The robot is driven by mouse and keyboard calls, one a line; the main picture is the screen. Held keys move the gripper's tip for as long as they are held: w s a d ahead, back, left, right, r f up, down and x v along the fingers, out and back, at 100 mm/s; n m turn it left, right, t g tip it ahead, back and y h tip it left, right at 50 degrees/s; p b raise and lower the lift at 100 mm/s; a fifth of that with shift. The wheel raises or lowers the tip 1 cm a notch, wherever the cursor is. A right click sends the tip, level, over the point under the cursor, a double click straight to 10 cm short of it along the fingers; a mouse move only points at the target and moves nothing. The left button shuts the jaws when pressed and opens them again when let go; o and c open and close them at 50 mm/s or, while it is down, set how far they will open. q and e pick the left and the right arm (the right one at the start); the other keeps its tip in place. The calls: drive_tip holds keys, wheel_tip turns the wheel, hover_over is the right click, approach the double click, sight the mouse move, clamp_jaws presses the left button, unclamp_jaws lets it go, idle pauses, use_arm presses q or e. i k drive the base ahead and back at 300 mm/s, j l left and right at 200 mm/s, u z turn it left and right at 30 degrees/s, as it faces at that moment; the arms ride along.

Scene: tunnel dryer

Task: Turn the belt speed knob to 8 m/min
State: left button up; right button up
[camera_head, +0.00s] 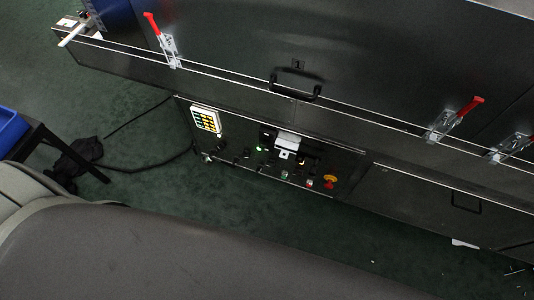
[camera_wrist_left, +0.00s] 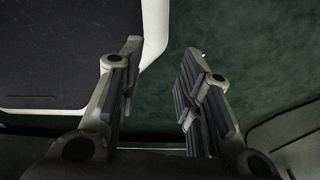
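The dryer's control panel (camera_head: 270,158) is low on the front of the dark machine in the head view. It carries several small knobs, buttons and a green light (camera_head: 259,148). The belt speed knob cannot be told apart from the other knobs at this size, and no scale can be read. My left gripper (camera_wrist_left: 160,80) shows in the left wrist view with its two fingers apart and nothing between them, above green floor. Neither gripper shows in the head view, so their distance from the panel cannot be told.
Red-handled clamps (camera_head: 470,107) and a black handle (camera_head: 296,84) stick out from the dryer's front. A yellow-keyed unit (camera_head: 206,121) is at the panel's left. A blue bin (camera_head: 10,130) stands at the left edge. A black cable (camera_head: 150,165) lies on the green floor.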

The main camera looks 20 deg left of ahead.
sight(214, 152)
drive_tip(key=u, duration=1.25)
drive_tip(key=i+j+z, duration=0.1)
drive_tip(key=j, duration=0.2)
drive_tip(key=i+j, duration=0.15)
drive_tip(key=j, duration=0.2)
drive_tip(key=i+j+z, duration=0.15)
drive_tip(key=j, duration=0.15)
drive_tip(key=k, duration=0.05)
